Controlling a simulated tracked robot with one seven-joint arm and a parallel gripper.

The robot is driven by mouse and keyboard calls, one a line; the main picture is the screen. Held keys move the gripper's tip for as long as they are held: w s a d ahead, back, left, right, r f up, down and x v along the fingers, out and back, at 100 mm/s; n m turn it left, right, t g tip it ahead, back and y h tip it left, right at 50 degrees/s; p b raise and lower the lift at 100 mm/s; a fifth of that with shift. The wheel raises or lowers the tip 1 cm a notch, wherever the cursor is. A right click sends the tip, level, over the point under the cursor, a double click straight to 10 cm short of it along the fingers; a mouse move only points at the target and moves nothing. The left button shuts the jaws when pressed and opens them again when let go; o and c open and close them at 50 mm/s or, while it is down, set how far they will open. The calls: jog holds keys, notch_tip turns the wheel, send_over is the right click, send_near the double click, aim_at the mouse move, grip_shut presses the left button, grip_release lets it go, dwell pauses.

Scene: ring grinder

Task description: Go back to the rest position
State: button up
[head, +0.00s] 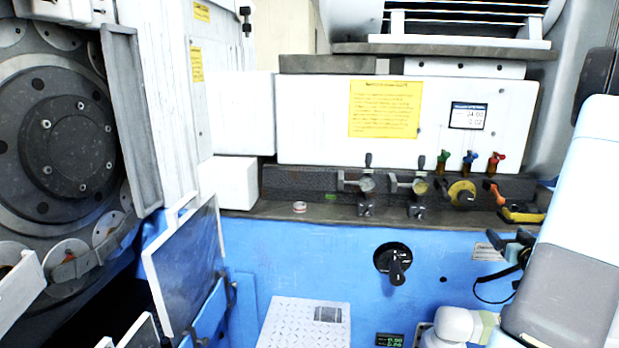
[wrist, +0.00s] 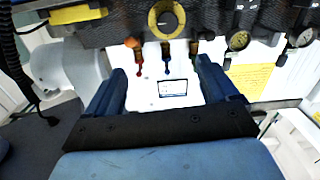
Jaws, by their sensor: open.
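My gripper (wrist: 162,70) is open in the wrist view, with its two blue fingers apart and nothing between them. In the head view my gripper (head: 516,246) is small and partly hidden at the right, at the end of my arm. It is in front of the blue machine front (head: 330,255), below the right end of the valve row. In the wrist view the small display (wrist: 172,87) and the handles of the coloured valves (wrist: 167,68) show beyond the gap between the fingers. I cannot tell whether the fingers touch anything.
Red (head: 496,160), blue (head: 469,160) and green (head: 444,160) valves and two gauges (head: 367,183) line the dark ledge. A black knob (head: 393,262) sticks out of the blue front. A tilted panel (head: 187,265) stands left. A yellow sheet (head: 384,110) hangs above the ledge.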

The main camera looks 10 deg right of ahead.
jog(key=w+a+r+g, duration=0.3)
jog(key=w+a+r, duration=0.1)
jog(key=a+r, duration=0.4)
jog(key=s+a+r+g, duration=0.35)
jog(key=a+r, duration=0.45)
jog(key=a, duration=0.5)
jog(key=s+a+r+g+y, duration=0.1)
jog(key=s+a+g+y, duration=0.1)
jog(key=s+a, duration=0.8)
jog(key=s+a+r+n+g+y, duration=0.1)
jog(key=s+a+r+g+y, duration=0.1)
jog(key=s+a, duration=0.8)
jog(key=s+g, duration=0.1)
jog(key=s, duration=0.3)
jog(key=shift+s+a+r+n, duration=0.15)
jog(key=shift+a+r+n, duration=0.15)
